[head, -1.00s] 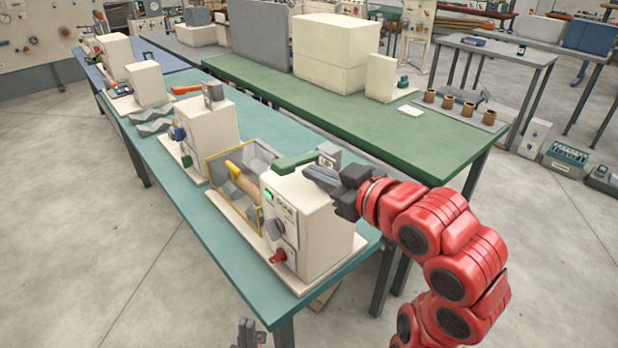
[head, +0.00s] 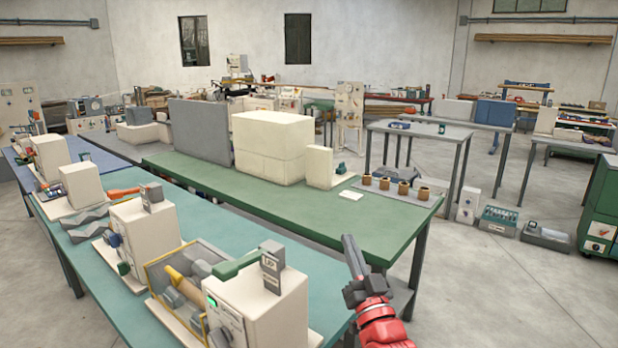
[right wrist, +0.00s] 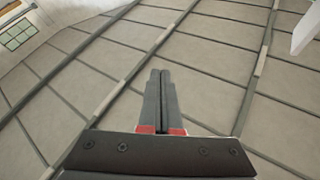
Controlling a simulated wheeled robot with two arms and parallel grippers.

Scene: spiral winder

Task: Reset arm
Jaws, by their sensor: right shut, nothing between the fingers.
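My right gripper (head: 350,252) is shut and empty in the head view, raised to the right of the winder and pointing up. The spiral winder (head: 258,300) is a cream box on the teal table, with a green handle (head: 235,264) and a grey block marked UP (head: 272,266) on top. A green light shows on its front. A yellow-framed guard (head: 160,290) with a roller inside sits at its left. My left gripper is not in view.
The teal table (head: 110,258) also bears other cream machines (head: 143,232). Behind it, a green table (head: 300,212) holds cream boxes (head: 272,147) and several brown cups (head: 403,187) on a grey mat. Open concrete floor (head: 500,280) lies to the right.

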